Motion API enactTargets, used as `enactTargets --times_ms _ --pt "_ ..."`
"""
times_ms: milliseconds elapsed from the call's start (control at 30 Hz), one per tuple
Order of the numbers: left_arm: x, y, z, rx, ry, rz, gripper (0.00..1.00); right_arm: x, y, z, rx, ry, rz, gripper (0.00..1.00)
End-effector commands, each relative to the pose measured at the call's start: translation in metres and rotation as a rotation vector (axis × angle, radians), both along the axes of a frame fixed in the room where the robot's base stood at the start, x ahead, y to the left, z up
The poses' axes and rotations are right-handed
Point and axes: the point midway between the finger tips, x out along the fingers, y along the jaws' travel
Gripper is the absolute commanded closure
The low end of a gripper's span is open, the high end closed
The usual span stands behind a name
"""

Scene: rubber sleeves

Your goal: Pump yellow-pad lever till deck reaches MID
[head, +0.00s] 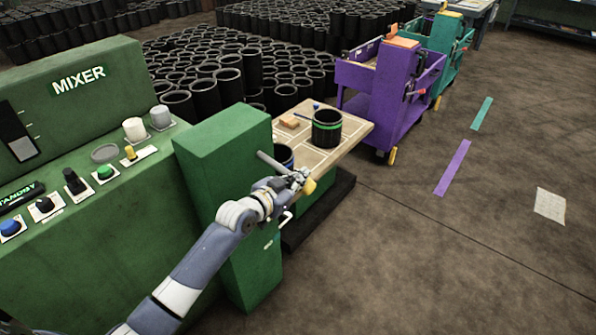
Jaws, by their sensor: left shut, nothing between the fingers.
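The wooden deck (352,131) stands level beside the green column (222,150), above a dark base. No MID mark is readable. My right gripper is not in view.
A black ribbed pot with a green band (327,128) and a tan block (289,121) sit on the deck. The green MIXER console (90,150) fills the left. Purple (385,90) and teal (445,45) carts stand behind.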

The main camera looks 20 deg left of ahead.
Motion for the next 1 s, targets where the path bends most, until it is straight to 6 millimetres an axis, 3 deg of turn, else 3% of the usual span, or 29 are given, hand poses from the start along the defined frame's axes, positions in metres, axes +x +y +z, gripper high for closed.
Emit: enactTargets --times_ms 100,433,1000 --pt "-0.001 -0.001 -0.023 0.084 -0.025 -0.001 1.0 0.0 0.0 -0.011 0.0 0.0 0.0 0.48" --pt "0.001 0.004 -0.063 0.276 -0.093 0.0 1.0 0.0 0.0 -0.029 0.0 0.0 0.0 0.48" --pt "0.002 0.009 -0.081 0.269 -0.085 0.0 1.0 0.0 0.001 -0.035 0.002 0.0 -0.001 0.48"
